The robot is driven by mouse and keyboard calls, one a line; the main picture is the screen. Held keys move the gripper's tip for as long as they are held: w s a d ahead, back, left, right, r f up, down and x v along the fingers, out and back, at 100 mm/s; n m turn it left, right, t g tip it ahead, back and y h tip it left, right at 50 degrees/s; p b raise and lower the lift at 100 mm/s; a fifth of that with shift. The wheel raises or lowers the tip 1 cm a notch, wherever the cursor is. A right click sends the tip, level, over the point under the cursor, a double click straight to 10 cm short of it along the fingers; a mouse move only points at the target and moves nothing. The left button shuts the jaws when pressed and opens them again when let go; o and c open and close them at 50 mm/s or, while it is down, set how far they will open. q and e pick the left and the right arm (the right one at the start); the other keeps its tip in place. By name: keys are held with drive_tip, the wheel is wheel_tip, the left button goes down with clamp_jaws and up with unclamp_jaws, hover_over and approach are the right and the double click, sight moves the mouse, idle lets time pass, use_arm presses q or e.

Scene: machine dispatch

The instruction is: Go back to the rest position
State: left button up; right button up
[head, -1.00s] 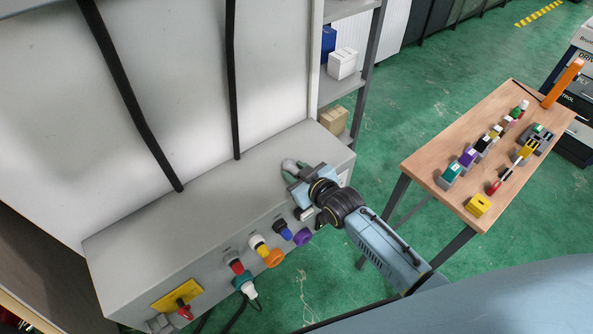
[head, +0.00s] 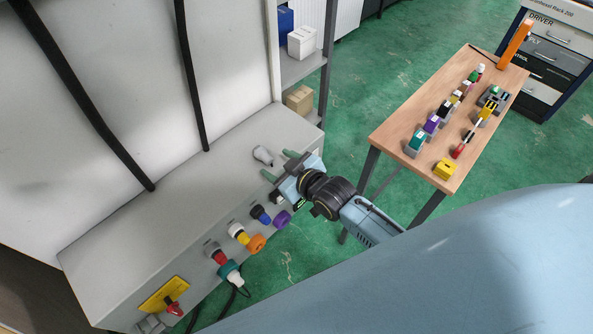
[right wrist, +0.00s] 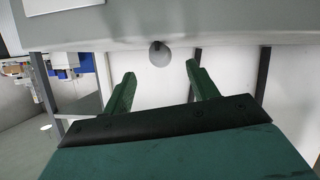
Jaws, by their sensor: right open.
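My right gripper (head: 281,165) is over the right end of the grey machine box (head: 140,232), its two green fingers apart and empty. In the right wrist view the fingers (right wrist: 163,88) are spread with nothing between them. A small grey rounded knob (head: 263,156) sits on top of the box, just beyond the fingertips and apart from them. A grey round thing, seemingly the same knob, also shows ahead of the fingers in the right wrist view (right wrist: 160,54). My left gripper is not in view.
Coloured plugs, including an orange one (head: 256,244), and a red switch on a yellow plate (head: 164,294) stick out from the box's front. A wooden table (head: 400,133) with several coloured parts stands at right. A shelf (head: 303,66) stands behind. Green floor lies between.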

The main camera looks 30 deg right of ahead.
drive_tip(key=v, duration=0.7)
drive_tip(key=shift+s+r, duration=0.15)
drive_tip(key=shift+s, duration=0.1)
drive_tip(key=shift+d, duration=0.1)
